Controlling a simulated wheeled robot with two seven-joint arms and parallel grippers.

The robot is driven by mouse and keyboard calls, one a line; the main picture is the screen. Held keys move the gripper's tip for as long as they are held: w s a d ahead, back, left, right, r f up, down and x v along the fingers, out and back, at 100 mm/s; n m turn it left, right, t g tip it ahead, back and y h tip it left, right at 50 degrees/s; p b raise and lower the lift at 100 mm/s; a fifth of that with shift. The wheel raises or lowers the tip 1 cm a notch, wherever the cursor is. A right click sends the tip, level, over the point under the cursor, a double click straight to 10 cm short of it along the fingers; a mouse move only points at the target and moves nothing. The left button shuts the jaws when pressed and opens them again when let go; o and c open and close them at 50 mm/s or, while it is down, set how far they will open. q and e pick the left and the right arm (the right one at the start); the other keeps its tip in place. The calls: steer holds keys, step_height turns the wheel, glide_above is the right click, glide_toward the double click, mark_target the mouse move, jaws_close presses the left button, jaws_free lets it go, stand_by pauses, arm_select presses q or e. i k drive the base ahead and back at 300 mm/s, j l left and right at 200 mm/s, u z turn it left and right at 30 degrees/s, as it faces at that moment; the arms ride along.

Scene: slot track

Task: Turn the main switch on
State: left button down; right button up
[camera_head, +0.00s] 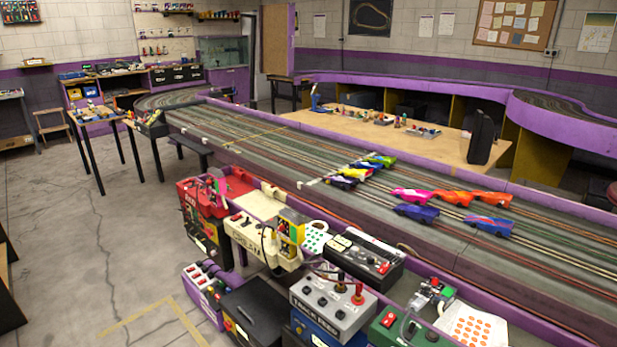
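No part that I can surely tell as the main switch shows, as the labels are too small to read. Several control boxes stand along the near side of the slot track (290,160). A grey box (335,300) with dark lettering, knobs and red posts is at the lower middle. A black box (362,258) with a red button is behind it. A cream and red console (250,228) with small switches is to the left. A purple power strip (205,292) with red switches is low at the left. Neither of my grippers is in view.
Several toy cars, including a blue one (416,213), sit on the track. A green box (410,332) is at the lower right. A wooden table (440,148) stands inside the track loop. The grey floor (95,260) at the left is mostly clear.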

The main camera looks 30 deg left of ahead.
mark_target(210, 231)
steer(key=u, duration=1.75)
steer(key=z, duration=0.2)
steer(key=i+j+z, duration=0.2)
steer(key=z, duration=0.25)
steer(key=i+j+z, duration=0.25)
steer(key=z, duration=0.2)
steer(key=j, duration=0.1)
